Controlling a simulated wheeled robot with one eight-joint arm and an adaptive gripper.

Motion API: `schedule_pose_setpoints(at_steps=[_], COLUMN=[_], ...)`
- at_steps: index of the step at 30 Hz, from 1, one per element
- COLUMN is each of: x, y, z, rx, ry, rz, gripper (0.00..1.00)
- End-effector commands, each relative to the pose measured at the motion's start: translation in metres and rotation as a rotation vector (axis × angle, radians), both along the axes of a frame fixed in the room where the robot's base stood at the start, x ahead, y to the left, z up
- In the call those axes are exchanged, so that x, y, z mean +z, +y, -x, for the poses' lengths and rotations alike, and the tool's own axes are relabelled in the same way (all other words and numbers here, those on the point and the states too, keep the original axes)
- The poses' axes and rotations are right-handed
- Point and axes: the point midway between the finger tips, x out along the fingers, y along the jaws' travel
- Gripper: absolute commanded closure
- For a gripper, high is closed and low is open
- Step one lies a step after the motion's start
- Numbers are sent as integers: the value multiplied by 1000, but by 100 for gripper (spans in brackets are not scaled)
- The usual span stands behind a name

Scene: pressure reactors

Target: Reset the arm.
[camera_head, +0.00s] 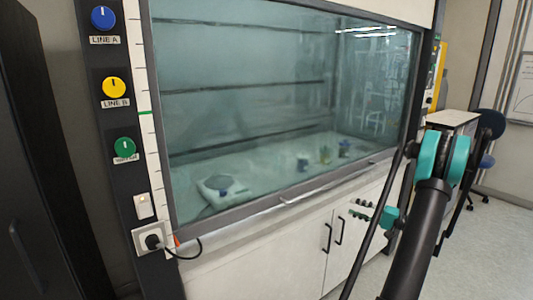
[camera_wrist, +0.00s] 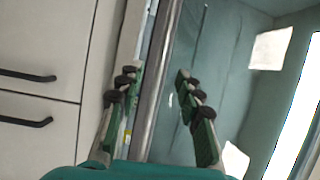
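My arm (camera_head: 420,225) rises at the right of the head view, in front of the fume hood (camera_head: 285,95). My gripper (camera_head: 362,210) shows small and dark in front of the hood's lower cabinet. In the wrist view, my gripper (camera_wrist: 153,84) is open, with its two green and dark fingers spread apart. Nothing is held between them. A metal edge bar (camera_wrist: 164,85) of the hood runs in the picture between the fingers, behind them. I cannot tell how far away it is.
The hood's glass sash (camera_head: 270,110) is down. Valve knobs (camera_head: 114,88) and a plugged cable (camera_head: 185,250) are at the left. A blue chair (camera_head: 488,150) and open floor (camera_head: 490,235) lie right.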

Motion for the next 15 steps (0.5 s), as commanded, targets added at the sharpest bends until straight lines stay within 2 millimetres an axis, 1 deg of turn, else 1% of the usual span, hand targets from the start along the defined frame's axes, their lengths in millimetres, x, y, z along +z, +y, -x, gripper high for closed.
schedule_pose_setpoints(at_steps=[1,5,8,11,12,15], x=[3,5,7,8,8,6], y=[9,31,52,80,92,122], z=[0,0,2,8,13,29], rx=[3,12,18,27,33,42], ry=[14,59,101,151,173,226], rz=[15,70,126,203,242,349], gripper=[64,64,64,64,64,64])
